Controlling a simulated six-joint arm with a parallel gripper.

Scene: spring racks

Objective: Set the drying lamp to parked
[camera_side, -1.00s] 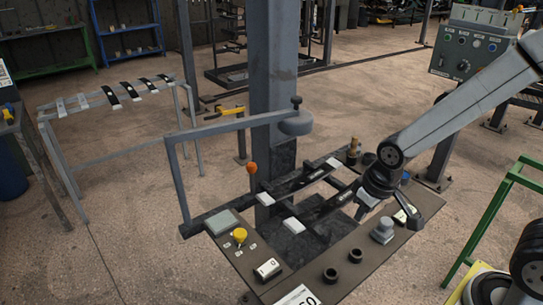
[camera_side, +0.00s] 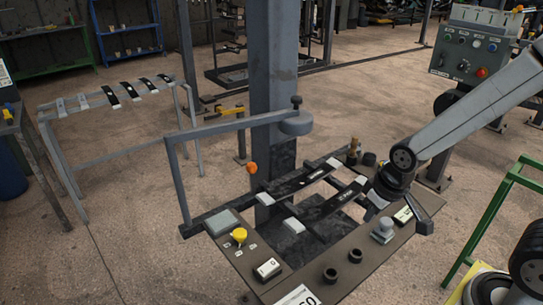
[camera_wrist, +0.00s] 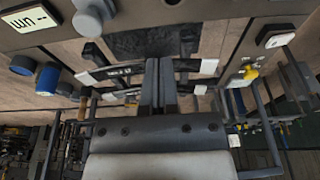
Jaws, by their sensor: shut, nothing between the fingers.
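A round grey head (camera_side: 296,122) hangs at the end of a grey frame arm (camera_side: 215,130) beside the column; it looks like the drying lamp, over the far side of the bench panel. A yellow knob (camera_side: 239,234) with small labels around it is on the panel's left part; its label text is too small to read. It also shows in the wrist view (camera_wrist: 249,72). An orange ball (camera_side: 252,168) stands near the frame. My gripper (camera_wrist: 158,64) is shut and empty, pointing toward the black bars of the fixture. In the side view its fingertips are hard to make out.
Black bars (camera_side: 335,200) with white end blocks lie across the panel. A grey button (camera_side: 383,230), a white switch (camera_side: 267,269) and two dark rings (camera_side: 330,275) are on the panel. A thick column (camera_side: 272,70) stands behind. A control box (camera_side: 470,55) is at the upper right.

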